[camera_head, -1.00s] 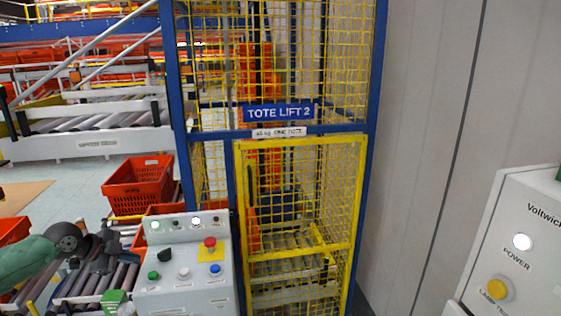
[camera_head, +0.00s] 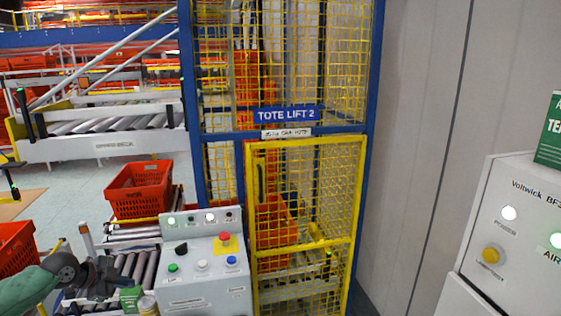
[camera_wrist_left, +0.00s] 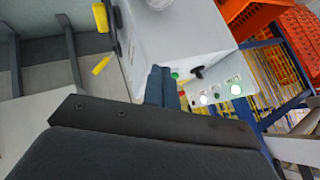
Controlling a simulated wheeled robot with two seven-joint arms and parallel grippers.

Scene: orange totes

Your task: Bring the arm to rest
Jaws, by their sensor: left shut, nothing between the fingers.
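My left arm (camera_head: 28,290), green with a dark wrist joint, comes in at the lower left of the head view. My left gripper (camera_head: 84,273) is small and dark there, beside the grey control box (camera_head: 205,275) and over the rollers. In the left wrist view its dark body fills the bottom, and its fingers (camera_wrist_left: 160,87) are together with nothing held. The control box also shows there (camera_wrist_left: 185,35), beyond the fingers; whether they touch it I cannot tell. My right gripper is not in view.
A yellow mesh cage (camera_head: 305,190) in a blue frame, marked TOTE LIFT 2, stands behind the control box. Orange totes (camera_head: 140,190) stand at the left by a roller conveyor (camera_head: 135,268). A light cabinet (camera_head: 510,225) stands at the right, before a grey wall.

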